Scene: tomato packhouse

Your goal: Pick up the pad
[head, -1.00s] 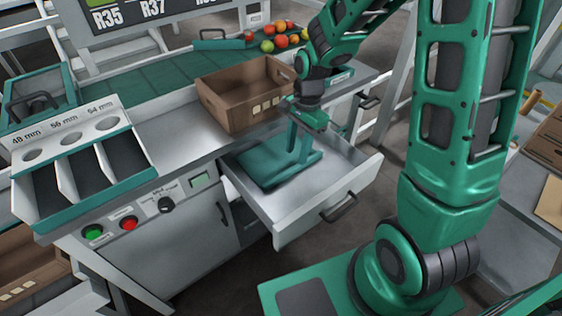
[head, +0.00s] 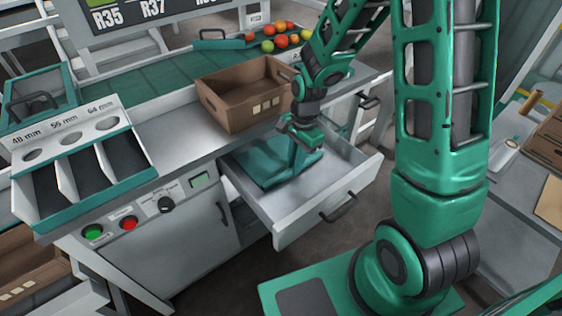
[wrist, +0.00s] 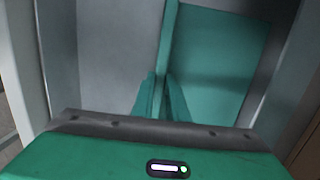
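The pad (head: 262,168) is a flat teal piece lying in the open drawer, toward the drawer's left and back side. My gripper (head: 298,158) reaches down into the drawer over the pad's right part. In the wrist view the pad (wrist: 222,65) fills the right of the drawer, with a lighter teal strip along its left edge. There my gripper's two green fingers (wrist: 161,92) stand close together at that strip, one on either side. I cannot tell whether they press on it. The fingertips blend with the pad in the head view.
The drawer (head: 285,212) has raised walls, and its front and right are bare. A brown crate (head: 232,108) stands on the counter just behind it. A three-bay sizing tray (head: 75,170) is at the left. Tomatoes (head: 280,38) lie at the back.

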